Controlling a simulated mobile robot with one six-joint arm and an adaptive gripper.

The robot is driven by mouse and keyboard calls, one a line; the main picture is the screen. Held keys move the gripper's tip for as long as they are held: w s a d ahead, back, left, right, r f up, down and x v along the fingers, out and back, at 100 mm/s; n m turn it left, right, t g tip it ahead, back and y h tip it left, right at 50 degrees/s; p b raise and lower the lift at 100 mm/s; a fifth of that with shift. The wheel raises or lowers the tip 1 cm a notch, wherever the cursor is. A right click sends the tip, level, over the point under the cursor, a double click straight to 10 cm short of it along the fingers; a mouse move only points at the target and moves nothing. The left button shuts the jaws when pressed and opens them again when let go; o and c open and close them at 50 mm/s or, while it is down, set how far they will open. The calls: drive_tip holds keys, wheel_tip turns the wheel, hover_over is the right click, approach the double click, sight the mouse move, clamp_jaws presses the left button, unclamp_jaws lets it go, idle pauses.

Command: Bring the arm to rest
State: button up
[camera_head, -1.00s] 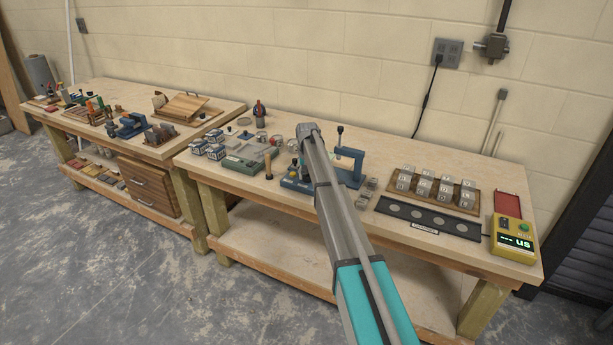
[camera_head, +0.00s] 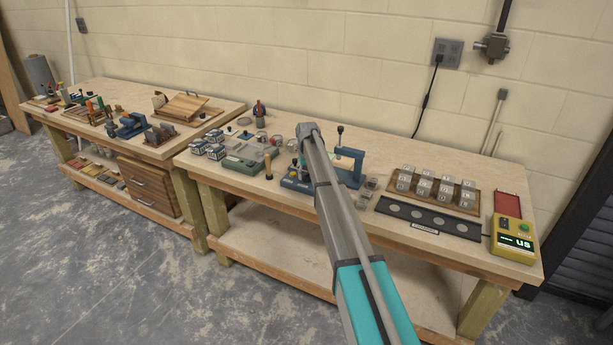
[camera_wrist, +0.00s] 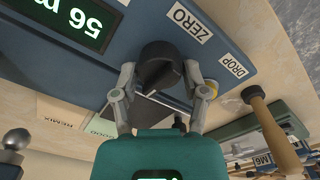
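My arm (camera_head: 340,215) reaches over the right workbench (camera_head: 235,245) in the head view, its far end at a blue device (camera_head: 291,184). My gripper is hidden behind the arm there. In the wrist view my gripper (camera_wrist: 159,72) has its two fingers spread wide, one on each side of a dark round part (camera_wrist: 160,62). I cannot tell whether the fingers touch it. Behind it is the blue device, which also shows in the wrist view (camera_wrist: 240,48), with a green-lit display (camera_wrist: 75,18) and labels reading ZERO and DROP.
A wooden-handled tool (camera_wrist: 268,122) stands near the gripper. Blue-and-white containers (camera_head: 207,146), a rack of grey cubes (camera_head: 428,187), a dark strip with discs (camera_head: 428,216) and a yellow meter (camera_head: 514,238) stand on the bench. A second bench (camera_head: 95,100) is at left; the wall is behind.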

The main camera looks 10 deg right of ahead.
drive_tip(key=shift+o, duration=1.3)
drive_tip(key=shift+s, duration=0.1)
drive_tip(key=s, duration=4.5)
drive_tip(key=shift+s+a+r+m+p, duration=0.15)
drive_tip(key=shift+s+r+m+p, duration=0.25)
drive_tip(key=shift+r+p, duration=0.05)
